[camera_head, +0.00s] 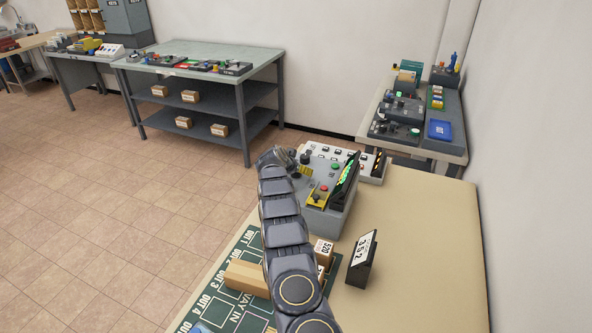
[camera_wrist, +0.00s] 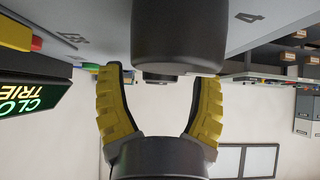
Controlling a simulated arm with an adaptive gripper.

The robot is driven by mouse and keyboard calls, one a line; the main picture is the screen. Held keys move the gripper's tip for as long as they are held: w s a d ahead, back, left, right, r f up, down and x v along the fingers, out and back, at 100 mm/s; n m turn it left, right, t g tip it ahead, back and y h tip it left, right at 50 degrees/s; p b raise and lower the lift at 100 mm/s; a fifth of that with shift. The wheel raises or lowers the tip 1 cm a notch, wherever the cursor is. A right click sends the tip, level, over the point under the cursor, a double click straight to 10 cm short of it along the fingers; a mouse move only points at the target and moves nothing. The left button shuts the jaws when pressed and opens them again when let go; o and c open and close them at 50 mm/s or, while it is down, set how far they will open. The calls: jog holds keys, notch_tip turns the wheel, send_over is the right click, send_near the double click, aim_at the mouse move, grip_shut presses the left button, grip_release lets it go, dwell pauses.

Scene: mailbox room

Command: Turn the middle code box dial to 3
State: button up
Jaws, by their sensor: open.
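The grey code box (camera_head: 345,172) stands at the far end of the beige table, with a green-lit display (camera_head: 347,178) on its right side. Dark round knobs show at its left, close to my arm's end; I cannot tell there which is the middle dial. In the wrist view a large dark dial (camera_wrist: 180,38) fills the top centre, with a marking "4" on the grey panel to its right. My gripper (camera_wrist: 162,76) is open, its yellow fingers on either side of the dial's narrower end. Contact with the dial is not clear. The dial's setting is hidden.
A small black stand (camera_head: 361,262) with a white number card is nearer on the table. A brown box (camera_head: 247,278) lies on the green mat (camera_head: 250,245). A lit green sign (camera_wrist: 38,95) is at left in the wrist view. The table's right part is clear.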

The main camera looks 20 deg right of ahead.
dwell(0.3)
grip_shut()
jog(key=shift+f, duration=0.1)
jog(key=n+t+y, duration=0.1)
jog(key=n+y, duration=0.1)
jog(key=n, duration=0.1)
jog(key=shift+d+t, duration=0.15)
jog(key=shift+t, duration=0.15)
jog(key=shift+a+f+n+y, duration=0.1)
jog(key=shift+a+n+y, duration=0.1)
jog(key=shift+n+y, duration=0.55)
